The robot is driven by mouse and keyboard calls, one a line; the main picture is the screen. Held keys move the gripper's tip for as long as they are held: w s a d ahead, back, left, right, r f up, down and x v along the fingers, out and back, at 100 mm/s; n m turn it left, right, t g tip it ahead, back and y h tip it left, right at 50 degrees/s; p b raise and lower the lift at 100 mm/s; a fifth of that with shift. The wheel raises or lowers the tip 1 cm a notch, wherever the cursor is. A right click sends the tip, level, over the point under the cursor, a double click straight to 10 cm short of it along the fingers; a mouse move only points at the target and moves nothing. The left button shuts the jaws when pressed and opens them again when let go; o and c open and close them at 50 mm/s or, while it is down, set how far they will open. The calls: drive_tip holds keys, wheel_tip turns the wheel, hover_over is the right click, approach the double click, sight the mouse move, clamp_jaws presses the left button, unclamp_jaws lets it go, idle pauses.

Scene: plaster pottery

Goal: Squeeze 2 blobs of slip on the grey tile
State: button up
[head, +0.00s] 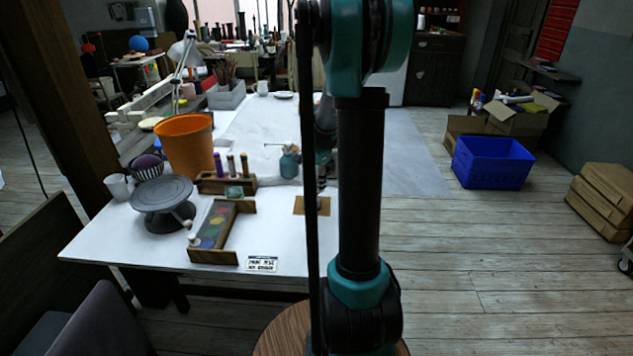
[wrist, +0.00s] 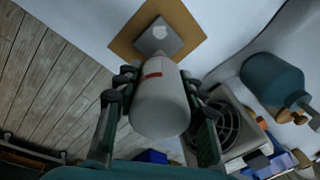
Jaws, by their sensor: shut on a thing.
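My gripper (wrist: 162,84) is shut on a white squeeze bottle (wrist: 160,108) with a red band, seen in the wrist view. The bottle's narrow end points toward the grey tile (wrist: 176,47), just beyond it. The tile lies on a brown square board (wrist: 126,43). One small white blob (wrist: 159,31) shows on the tile; the bottle covers part of the near side. In the head view the brown board (head: 299,207) is near the table's right edge, below my gripper (head: 322,184); the bottle is hard to make out there, behind my arm.
A wooden rack (head: 226,184), a paint tray (head: 219,232), a turntable (head: 162,195) and an orange bucket (head: 186,146) stand to the left.

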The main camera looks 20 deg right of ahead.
sight(316, 171)
drive_tip(key=shift+r, duration=0.1)
drive_tip(key=shift+r, duration=1.9)
